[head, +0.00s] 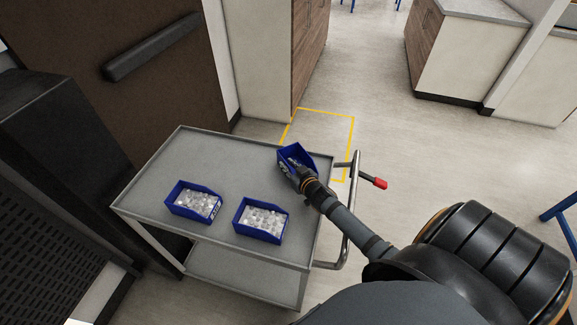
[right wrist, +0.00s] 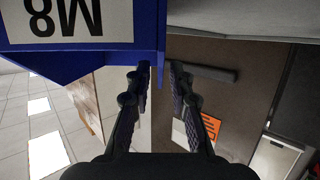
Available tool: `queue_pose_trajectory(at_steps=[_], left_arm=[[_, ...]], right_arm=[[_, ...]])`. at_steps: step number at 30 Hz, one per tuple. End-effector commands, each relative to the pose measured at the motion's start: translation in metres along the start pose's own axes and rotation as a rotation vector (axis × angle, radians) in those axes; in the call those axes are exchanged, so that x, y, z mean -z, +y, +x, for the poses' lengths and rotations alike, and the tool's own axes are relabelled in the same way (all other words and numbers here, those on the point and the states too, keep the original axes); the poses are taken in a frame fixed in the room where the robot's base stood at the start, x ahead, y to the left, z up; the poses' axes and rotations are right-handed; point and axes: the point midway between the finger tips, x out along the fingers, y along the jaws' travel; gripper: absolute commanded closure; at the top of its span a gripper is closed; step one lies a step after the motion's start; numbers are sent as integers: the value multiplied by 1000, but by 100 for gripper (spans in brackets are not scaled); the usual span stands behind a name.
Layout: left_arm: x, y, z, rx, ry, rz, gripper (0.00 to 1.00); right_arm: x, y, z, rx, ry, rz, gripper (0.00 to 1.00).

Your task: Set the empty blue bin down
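A blue bin (head: 311,157) is at the far right corner of the grey cart top (head: 225,152), turned at an angle to the other bins. My right gripper (head: 303,176) is at its near side. In the right wrist view, the bin (right wrist: 146,25) fills the upper left, with an upside-down M8 label. The fingers (right wrist: 160,85) are close together, with the bin's thin edge between their tips. My left gripper is not in view.
Two blue bins full of pale pieces, the left one (head: 181,192) and the middle one (head: 241,217), stand along the cart's near side. The cart's back left is clear. Yellow tape (head: 352,135) marks the floor behind.

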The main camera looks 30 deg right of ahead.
Motion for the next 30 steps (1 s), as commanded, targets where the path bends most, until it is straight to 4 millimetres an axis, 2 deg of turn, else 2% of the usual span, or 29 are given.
queue_pose_trajectory(at_steps=[10, 12, 16, 22, 27, 30], left_arm=[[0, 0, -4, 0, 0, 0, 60], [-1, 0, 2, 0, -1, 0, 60], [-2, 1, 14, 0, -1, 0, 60], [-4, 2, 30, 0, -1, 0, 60], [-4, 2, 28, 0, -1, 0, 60], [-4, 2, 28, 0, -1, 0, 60]], right_arm=[[4, 0, -1, 0, 0, 0, 72], [0, 0, -6, 1, -1, -1, 72], [-3, -1, -28, 3, -1, -5, 72], [-2, -2, -77, 6, -2, -10, 72], [2, 0, -106, 2, -4, -8, 72], [2, 0, -116, 1, -3, -5, 72]])
